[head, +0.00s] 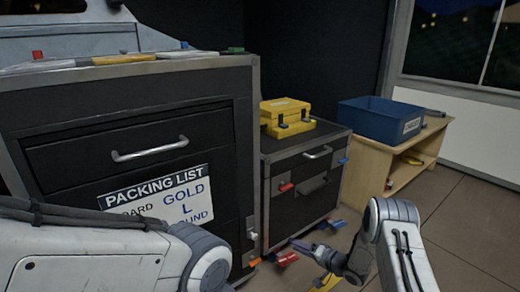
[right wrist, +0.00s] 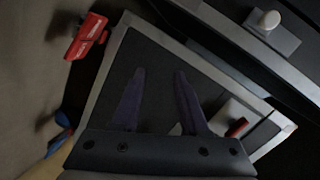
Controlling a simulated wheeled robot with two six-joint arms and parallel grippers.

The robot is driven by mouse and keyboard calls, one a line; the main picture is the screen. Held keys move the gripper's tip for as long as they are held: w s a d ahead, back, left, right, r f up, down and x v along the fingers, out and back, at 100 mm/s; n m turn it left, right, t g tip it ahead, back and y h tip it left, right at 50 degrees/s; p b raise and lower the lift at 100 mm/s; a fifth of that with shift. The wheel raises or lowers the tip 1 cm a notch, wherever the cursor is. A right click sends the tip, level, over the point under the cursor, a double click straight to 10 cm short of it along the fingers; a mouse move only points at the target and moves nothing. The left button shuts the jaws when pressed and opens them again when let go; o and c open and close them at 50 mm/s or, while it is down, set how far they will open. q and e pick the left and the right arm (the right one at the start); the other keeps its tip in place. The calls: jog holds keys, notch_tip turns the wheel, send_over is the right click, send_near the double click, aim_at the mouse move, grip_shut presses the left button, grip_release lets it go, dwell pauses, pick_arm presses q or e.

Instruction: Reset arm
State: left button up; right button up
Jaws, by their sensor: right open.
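My right arm (head: 400,235) comes up from the bottom right of the head view, bent at its elbow. Its right gripper (head: 297,246) is low, in front of the smaller black cabinet (head: 307,168). In the right wrist view the same gripper (right wrist: 158,85) has its two dark fingers apart, with nothing visible held between them. A dark panel with a grey metal rim (right wrist: 108,75) lies behind the fingers. My left arm (head: 110,250) crosses the bottom left of the head view; its gripper is out of the picture.
The large black drawer cabinet (head: 130,122) with a packing list sign (head: 160,195) stands left. A yellow case (head: 286,117) sits on the smaller cabinet. A blue bin (head: 382,120) stands on a wooden bench (head: 400,155). Red latches (head: 286,259) stick out low. Floor (head: 470,215) is clear at right.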

jog(key=s+d+r+n+g+h, duration=0.1)
jog(key=s+d+r+h, duration=0.25)
jog(key=r, duration=0.25)
jog(key=s+d+r+n+g+h, duration=0.1)
jog(key=s+d+r+h, duration=0.2)
jog(key=r+h, duration=0.3)
jog(key=s+a+r+n+g, duration=0.1)
jog(key=s+r+g, duration=0.2)
jog(key=s, duration=0.9)
jog(key=s+a+r+n+g, duration=0.1)
jog(key=s+r+n+g, duration=0.15)
jog(key=s, duration=0.85)
jog(key=s+a+r+n+g+p, duration=0.1)
jog(key=s+a+r+n+p, duration=0.1)
jog(key=s+a+r+p, duration=0.4)
jog(key=s+a+r+n+g+p, duration=0.1)
jog(key=s+a+r+n+p, duration=0.25)
jog(key=r, duration=0.45)
jog(key=s+a+r+n+g+p, duration=0.1)
jog(key=s+a+r+p, duration=0.35)
jog(key=r+p, duration=0.2)
notch_tip(320, 180, up, 37)
jog(key=p, duration=3.6)
jog(key=shift+d+r+y, duration=0.2)
jog(key=shift+y, duration=0.15)
